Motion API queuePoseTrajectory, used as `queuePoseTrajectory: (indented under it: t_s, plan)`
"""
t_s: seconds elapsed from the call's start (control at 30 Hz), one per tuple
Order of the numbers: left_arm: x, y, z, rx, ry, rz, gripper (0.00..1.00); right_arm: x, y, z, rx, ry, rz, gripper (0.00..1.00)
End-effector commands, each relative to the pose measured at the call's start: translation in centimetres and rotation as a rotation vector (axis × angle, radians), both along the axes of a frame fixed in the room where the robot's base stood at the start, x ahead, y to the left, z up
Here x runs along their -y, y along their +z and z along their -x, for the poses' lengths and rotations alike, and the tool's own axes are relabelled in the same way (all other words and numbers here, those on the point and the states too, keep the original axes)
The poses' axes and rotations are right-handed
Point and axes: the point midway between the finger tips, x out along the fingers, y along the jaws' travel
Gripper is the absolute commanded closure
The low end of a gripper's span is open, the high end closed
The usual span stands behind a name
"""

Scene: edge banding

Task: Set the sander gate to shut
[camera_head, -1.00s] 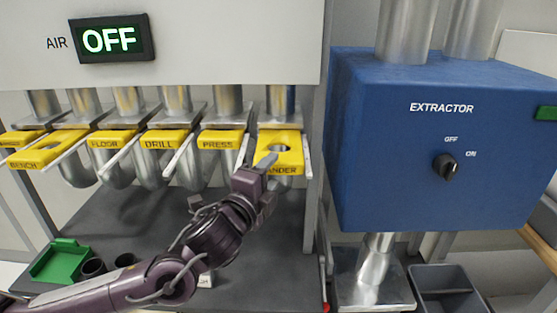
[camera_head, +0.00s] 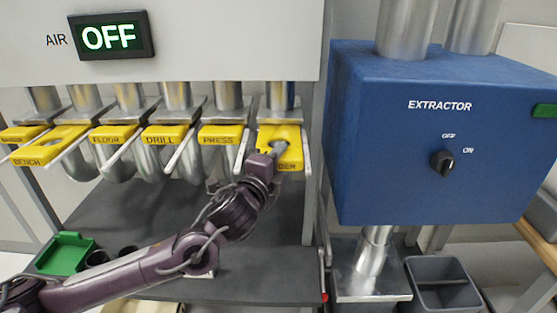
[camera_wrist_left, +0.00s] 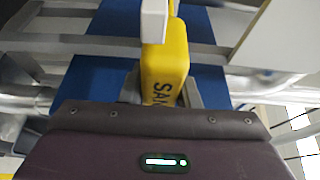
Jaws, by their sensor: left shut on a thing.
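The sander gate (camera_head: 292,156) is a yellow plate under the rightmost pipe of the row in the head view. It juts further forward than the press and drill gates, and part of its lettering is covered by my gripper. My left gripper (camera_head: 277,149) is at the front part of this plate. In the left wrist view the yellow sander gate (camera_wrist_left: 166,72) stands between the grey fingertips, with "SA" readable, and my left gripper (camera_wrist_left: 163,95) is shut on it. The gate's hole is mostly hidden behind the gripper. My right gripper is not in view.
The press gate (camera_head: 220,137) and drill gate (camera_head: 163,138) sit to the left. The blue extractor box (camera_head: 390,150) stands to the right. The air display (camera_head: 110,38) reads OFF. A green tray (camera_head: 66,252) is at lower left.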

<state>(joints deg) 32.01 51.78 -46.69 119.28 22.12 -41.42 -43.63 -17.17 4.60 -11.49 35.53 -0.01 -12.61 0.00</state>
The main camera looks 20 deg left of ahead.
Motion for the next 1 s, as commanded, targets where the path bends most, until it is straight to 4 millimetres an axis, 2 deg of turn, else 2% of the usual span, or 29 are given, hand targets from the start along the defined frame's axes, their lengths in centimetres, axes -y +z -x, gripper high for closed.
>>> queuePoseTrajectory:
  t_s: [0.2, 0.4, 0.5, 0.77, 0.8, 0.93, 1.0]
  plan:
    - [-0.1, 0.0, -0.2, -0.001, 0.001, 0.0, 1.0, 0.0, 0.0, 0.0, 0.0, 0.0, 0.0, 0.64]
    - [-0.9, 0.1, -3.0, 0.003, 0.002, -0.001, 1.0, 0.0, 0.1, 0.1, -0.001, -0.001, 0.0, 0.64]
    - [-1.1, 0.0, -3.7, 0.001, 0.001, 0.0, 1.0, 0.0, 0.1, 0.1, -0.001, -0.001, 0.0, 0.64]
    - [-1.1, -0.1, -3.7, -0.001, 0.001, 0.0, 1.0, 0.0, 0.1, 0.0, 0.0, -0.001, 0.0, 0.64]
    - [-1.1, -0.1, -3.7, -0.002, 0.001, 0.0, 0.66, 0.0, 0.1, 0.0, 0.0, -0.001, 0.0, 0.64]
    - [-1.1, -0.1, -3.7, -0.001, 0.0, 0.0, 0.49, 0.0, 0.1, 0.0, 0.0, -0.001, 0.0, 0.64]
    - [-1.1, -0.1, -3.7, -0.001, 0.0, 0.0, 0.49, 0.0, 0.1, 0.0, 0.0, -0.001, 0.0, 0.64]
